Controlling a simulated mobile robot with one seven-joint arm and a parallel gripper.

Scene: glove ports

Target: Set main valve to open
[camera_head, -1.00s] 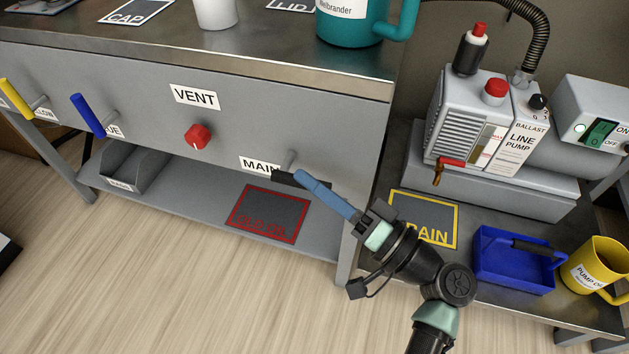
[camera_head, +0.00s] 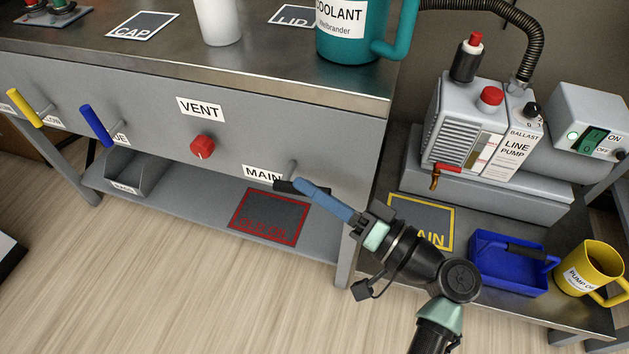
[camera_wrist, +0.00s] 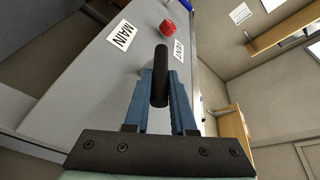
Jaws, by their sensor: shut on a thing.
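The main valve is a black lever handle (camera_head: 286,186) on a short grey stem on the front panel, just below the MAIN label (camera_head: 262,173). In the head view it lies nearly level, pointing left with a slight downward tilt to the right. My gripper (camera_head: 303,187), with blue fingers, reaches it from the lower right and is shut on it. In the wrist view the black handle (camera_wrist: 160,78) stands between the two blue fingers, its free end beyond the tips. The fingers hide part of the handle in the head view.
A red VENT knob (camera_head: 202,146) is up and left on the panel. Blue (camera_head: 97,125) and yellow (camera_head: 25,108) levers are further left. The line pump (camera_head: 480,130), a blue tray (camera_head: 510,265) and a yellow jug (camera_head: 590,268) stand right of my arm. A lower shelf (camera_head: 170,190) runs beneath.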

